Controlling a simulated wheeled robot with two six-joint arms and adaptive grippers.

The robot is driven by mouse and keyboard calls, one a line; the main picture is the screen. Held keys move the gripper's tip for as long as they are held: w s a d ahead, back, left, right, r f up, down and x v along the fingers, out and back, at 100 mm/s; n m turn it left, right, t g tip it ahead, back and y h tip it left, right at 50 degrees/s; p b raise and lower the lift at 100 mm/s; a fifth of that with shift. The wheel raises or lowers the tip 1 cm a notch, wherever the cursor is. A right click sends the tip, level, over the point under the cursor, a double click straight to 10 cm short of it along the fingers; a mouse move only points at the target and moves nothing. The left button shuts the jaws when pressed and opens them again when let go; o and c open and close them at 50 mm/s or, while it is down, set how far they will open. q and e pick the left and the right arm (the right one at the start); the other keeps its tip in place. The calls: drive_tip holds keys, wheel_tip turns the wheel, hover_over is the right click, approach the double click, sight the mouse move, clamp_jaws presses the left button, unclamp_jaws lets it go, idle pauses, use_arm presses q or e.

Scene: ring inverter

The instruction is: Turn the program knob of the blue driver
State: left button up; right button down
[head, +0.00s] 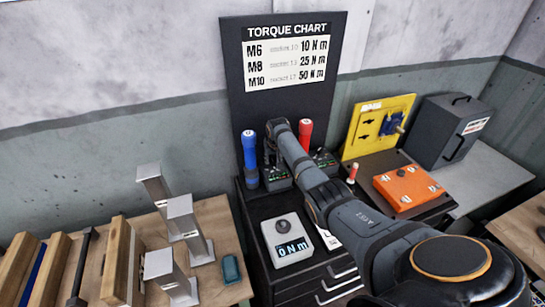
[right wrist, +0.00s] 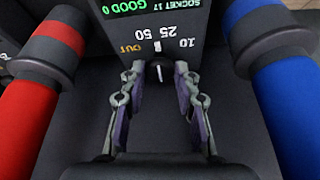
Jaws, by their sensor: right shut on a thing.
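The blue driver (head: 249,160) stands upright at the back left of the dark cabinet; in the right wrist view it fills the right side (right wrist: 280,85). Beside it is a dark control unit (head: 277,177) with a green-lit display. In the right wrist view the unit's program knob (right wrist: 158,71), with a white line on it, sits below upside-down labels 10, 25, 50 and OUT. My right gripper (right wrist: 160,82) has its two fingers on either side of this knob, shut on it. In the head view my right arm hides the fingers. My left gripper is not in view.
A red driver (head: 305,134) stands close on the arm's other side. A torque chart (head: 285,55) rises behind. A meter reading 0 N m (head: 289,240) sits in front. An orange box (head: 407,188) and yellow panel (head: 379,128) are to the right; metal posts (head: 185,217) stand left.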

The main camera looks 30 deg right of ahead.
drive_tip(key=n, duration=0.1)
drive_tip(key=n+y, duration=0.1)
drive_tip(key=n, duration=0.1)
drive_tip(key=shift+d+t, duration=0.2)
drive_tip(key=shift+t, duration=0.1)
drive_tip(key=shift+f+n+y+b, duration=0.15)
drive_tip(key=shift+n+y+b, duration=0.15)
drive_tip(key=shift+n+b, duration=0.4)
drive_tip(key=n+b, duration=0.2)
drive_tip(key=n+y+b, duration=0.1)
drive_tip(key=n+b, duration=0.1)
drive_tip(key=shift+d+f+y, duration=0.1)
drive_tip(key=shift+d+y, duration=0.1)
drive_tip(key=shift+y, duration=0.1)
drive_tip(key=shift+r+n+y+b, duration=0.25)
drive_tip(key=shift+n+y+b, duration=0.15)
drive_tip(key=shift+n+b, duration=0.95)
drive_tip(key=c, duration=1)
unclamp_jaws()
